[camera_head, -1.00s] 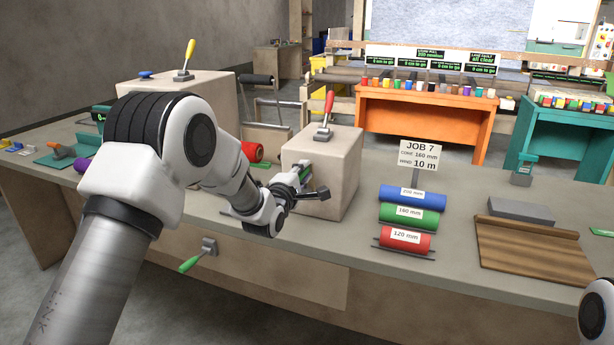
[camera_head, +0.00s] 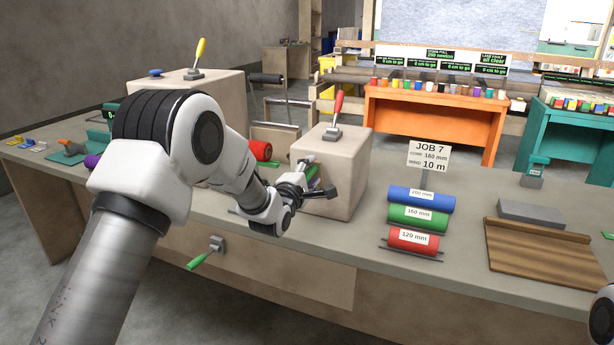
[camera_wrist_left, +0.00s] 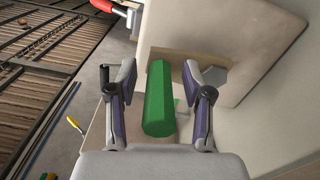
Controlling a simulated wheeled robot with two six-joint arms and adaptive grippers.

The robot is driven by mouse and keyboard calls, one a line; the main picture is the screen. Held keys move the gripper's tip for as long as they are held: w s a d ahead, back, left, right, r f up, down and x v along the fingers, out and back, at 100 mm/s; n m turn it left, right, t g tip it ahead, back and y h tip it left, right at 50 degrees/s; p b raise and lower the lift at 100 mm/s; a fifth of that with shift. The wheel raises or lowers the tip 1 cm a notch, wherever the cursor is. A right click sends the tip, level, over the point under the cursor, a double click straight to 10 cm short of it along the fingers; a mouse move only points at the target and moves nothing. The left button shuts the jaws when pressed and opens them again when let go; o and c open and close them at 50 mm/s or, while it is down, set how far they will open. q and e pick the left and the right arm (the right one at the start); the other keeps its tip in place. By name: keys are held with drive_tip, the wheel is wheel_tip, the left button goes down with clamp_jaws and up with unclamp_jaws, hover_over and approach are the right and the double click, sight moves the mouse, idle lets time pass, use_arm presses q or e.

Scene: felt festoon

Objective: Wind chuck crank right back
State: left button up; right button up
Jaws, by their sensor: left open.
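A green handle (camera_wrist_left: 160,100), which looks like the chuck crank's grip, stands out by the beige block (camera_head: 345,160) in the left wrist view. My left gripper (camera_head: 318,182) is at the front left side of this block. Its fingers are open on either side of the green handle, with gaps visible beside it. In the head view the arm and fingers hide most of this handle. Another crank with a green grip (camera_head: 198,260) is on the bench's front face. My right gripper is out of view; only a bit of my right arm shows at the lower right.
A red-handled lever (camera_head: 337,104) stands on top of the block. A red roll (camera_head: 258,150) lies behind my left forearm. Blue, green and red rolls (camera_head: 418,215) sit right of the block under a job sign (camera_head: 428,157). A wooden board (camera_head: 545,253) lies farther right.

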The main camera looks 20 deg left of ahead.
use_arm(q)
drive_tip(key=s, duration=1.1)
drive_tip(key=shift+s+a, duration=0.25)
drive_tip(key=shift+s, duration=0.15)
